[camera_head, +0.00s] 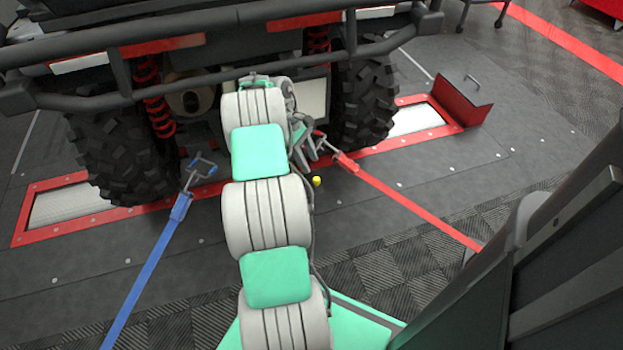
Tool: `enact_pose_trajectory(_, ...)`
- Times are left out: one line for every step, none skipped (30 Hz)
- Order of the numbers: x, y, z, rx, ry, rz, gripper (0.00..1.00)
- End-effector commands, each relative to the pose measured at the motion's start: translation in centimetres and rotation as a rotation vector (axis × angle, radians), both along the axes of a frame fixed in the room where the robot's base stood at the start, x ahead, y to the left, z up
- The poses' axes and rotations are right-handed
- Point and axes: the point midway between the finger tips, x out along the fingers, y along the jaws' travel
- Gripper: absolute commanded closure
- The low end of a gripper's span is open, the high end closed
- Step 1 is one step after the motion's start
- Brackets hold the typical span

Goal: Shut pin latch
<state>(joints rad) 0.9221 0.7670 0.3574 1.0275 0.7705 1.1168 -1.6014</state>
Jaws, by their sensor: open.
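My arm reaches forward down the middle of the view, towards the rear of a vehicle (230,45). My gripper (312,150) is at its far end, between the two tyres and partly hidden by the arm. Its dark fingers are apart, and I see nothing held between them. The fingers are close to the metal hook end (335,152) of the red strap; I cannot tell whether they touch. A small yellow knob (316,181) shows just below, beside the arm; I cannot tell what it belongs to. I cannot make out a pin latch clearly; it may be behind my arm.
A red strap (410,210) runs to the lower right and a blue strap (155,265) to the lower left. Knobbly tyres (362,100) stand near the red-framed rollers (75,203).

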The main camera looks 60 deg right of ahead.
Motion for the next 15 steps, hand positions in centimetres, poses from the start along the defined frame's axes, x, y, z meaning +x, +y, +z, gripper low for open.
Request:
enact_pose_trajectory(-0.3, 0.1, -1.1, 0.003, 0.002, 0.000, 0.57)
enact_pose_trajectory(-0.5, 0.2, -1.7, 0.005, 0.002, 0.001, 0.57)
enact_pose_trajectory(-0.7, 0.2, -2.4, 0.004, 0.002, 0.002, 0.57)
enact_pose_trajectory(-1.0, 0.1, -3.0, 0.003, 0.002, 0.002, 0.57)
enact_pose_trajectory(-1.2, 0.1, -3.6, 0.003, 0.002, 0.001, 0.57)
enact_pose_trajectory(-1.5, 0.1, -4.3, 0.002, 0.001, 0.000, 0.57)
enact_pose_trajectory(-1.7, 0.1, -4.7, 0.002, 0.001, 0.000, 0.57)
enact_pose_trajectory(-1.9, 0.1, -5.2, 0.002, 0.001, 0.000, 0.57)
enact_pose_trajectory(-2.1, 0.1, -5.7, 0.002, 0.001, 0.001, 0.57)
enact_pose_trajectory(-2.3, 0.1, -6.0, 0.002, 0.001, 0.001, 0.57)
enact_pose_trajectory(-2.4, 0.1, -6.2, 0.001, 0.000, 0.001, 0.57)
enact_pose_trajectory(-2.5, 0.1, -6.4, 0.002, 0.001, 0.000, 0.57)
enact_pose_trajectory(-2.6, 0.1, -6.5, 0.001, 0.001, 0.000, 0.57)
enact_pose_trajectory(-2.7, 0.1, -6.6, 0.001, 0.000, 0.000, 0.57)
enact_pose_trajectory(-2.7, 0.0, -6.6, 0.001, 0.000, -0.001, 0.57)
